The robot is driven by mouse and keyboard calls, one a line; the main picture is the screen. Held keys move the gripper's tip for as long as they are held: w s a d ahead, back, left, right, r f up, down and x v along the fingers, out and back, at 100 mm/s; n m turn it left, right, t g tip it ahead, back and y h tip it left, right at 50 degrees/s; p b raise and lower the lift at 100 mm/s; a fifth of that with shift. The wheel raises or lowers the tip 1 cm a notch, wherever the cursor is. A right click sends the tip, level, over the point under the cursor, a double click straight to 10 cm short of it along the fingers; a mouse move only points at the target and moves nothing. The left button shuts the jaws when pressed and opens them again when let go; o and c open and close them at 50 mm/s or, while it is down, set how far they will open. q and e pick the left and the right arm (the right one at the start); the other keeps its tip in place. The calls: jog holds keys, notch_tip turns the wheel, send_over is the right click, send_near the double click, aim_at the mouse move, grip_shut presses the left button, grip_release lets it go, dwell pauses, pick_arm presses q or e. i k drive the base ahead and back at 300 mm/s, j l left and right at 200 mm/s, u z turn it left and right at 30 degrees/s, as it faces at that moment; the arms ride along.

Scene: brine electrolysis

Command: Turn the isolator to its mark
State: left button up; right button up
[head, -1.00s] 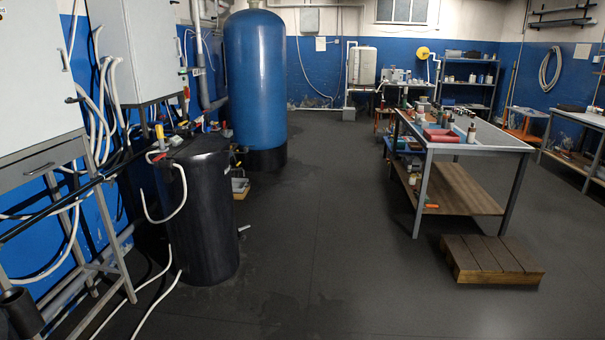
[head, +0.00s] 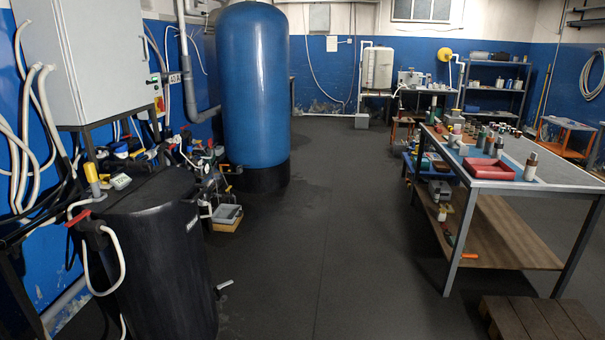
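A small red-and-yellow switch, which looks like the isolator (head: 159,102), is on the right side of the grey wall cabinet (head: 100,50), at the left of the head view. It is too small to read its handle position or any mark. Neither of my grippers is in view.
A black tank (head: 165,255) with a red-handled valve stands at the near left, hoses beside it. A tall blue vessel (head: 252,85) stands behind it. A workbench (head: 560,172) and a wooden step (head: 545,320) are at the right. The middle floor (head: 325,240) is clear.

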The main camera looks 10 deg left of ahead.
aim_at(161, 105)
jog(key=i+u, duration=0.2)
jog(key=i, duration=0.8)
jog(key=i+l+u, duration=0.2)
jog(key=i, duration=0.8)
jog(key=i+j+u, duration=0.15)
jog(key=i+u, duration=0.2)
jog(key=i, duration=0.25)
jog(key=i+u, duration=0.35)
jog(key=i, duration=0.25)
jog(key=i+l+u, duration=0.2)
jog(key=i+u, duration=0.15)
jog(key=i, duration=0.2)
jog(key=l+u, duration=0.1)
jog(key=l, duration=0.45)
jog(key=i+l+u, duration=0.1)
jog(key=l, duration=0.3)
jog(key=i+l+u, duration=0.1)
jog(key=l, duration=0.25)
jog(key=i+l+u, duration=0.1)
jog(key=i+l, duration=0.15)
jog(key=l, duration=0.2)
jog(key=i+l, duration=0.15)
jog(key=l, duration=0.25)
jog(key=i+l+u, duration=0.15)
jog(key=l, duration=0.25)
jog(key=l+u, duration=0.1)
jog(key=l, duration=0.35)
jog(key=i, duration=0.05)
